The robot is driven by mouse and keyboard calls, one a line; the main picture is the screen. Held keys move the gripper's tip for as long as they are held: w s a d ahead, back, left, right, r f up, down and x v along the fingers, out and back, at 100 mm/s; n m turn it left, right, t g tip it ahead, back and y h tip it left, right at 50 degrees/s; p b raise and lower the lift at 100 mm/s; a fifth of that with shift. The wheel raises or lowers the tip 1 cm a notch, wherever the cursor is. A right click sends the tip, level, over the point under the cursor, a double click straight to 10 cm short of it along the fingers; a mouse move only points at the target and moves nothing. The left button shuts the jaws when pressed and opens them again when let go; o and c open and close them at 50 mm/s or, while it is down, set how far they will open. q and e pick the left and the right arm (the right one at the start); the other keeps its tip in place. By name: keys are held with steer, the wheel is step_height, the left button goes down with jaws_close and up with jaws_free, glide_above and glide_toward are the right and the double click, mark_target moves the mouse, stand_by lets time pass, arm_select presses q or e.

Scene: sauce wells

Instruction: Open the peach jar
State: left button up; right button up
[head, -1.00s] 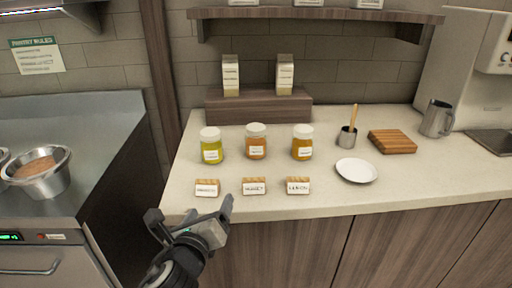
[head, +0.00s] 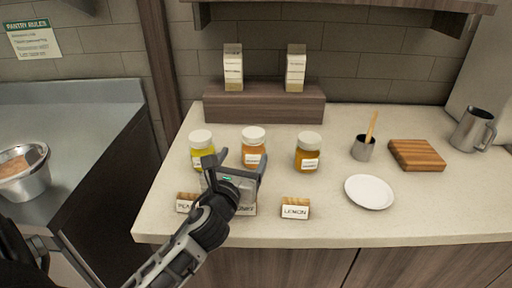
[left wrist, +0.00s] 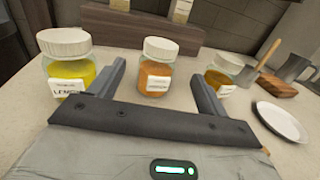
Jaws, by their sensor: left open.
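Three jars with white lids stand in a row: a yellow-green jar (head: 202,150), an orange middle jar (head: 253,147) and an amber right jar (head: 307,153). In the left wrist view the yellow jar (left wrist: 67,65) has a label that seems to read LEMON. The labels of the middle jar (left wrist: 156,68) and right jar (left wrist: 222,82) are too small to read surely. All lids are on. My left gripper (head: 238,164) is open and empty, just in front of the middle jar, which shows between its fingers. My right gripper is out of view.
Small name cards stand in front: one starting PEA (head: 186,203), one mostly hidden by my gripper, and LEMON (head: 295,209). A white plate (head: 369,192), a metal cup (head: 362,148), a wooden board (head: 416,155) and a pitcher (head: 473,130) stand right. A wooden riser (head: 264,106) is behind.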

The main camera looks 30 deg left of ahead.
mark_target(255, 134)
arm_select(q)
steer(key=x, duration=1.1)
steer(key=shift+w, duration=0.15)
steer(key=c, duration=1.3)
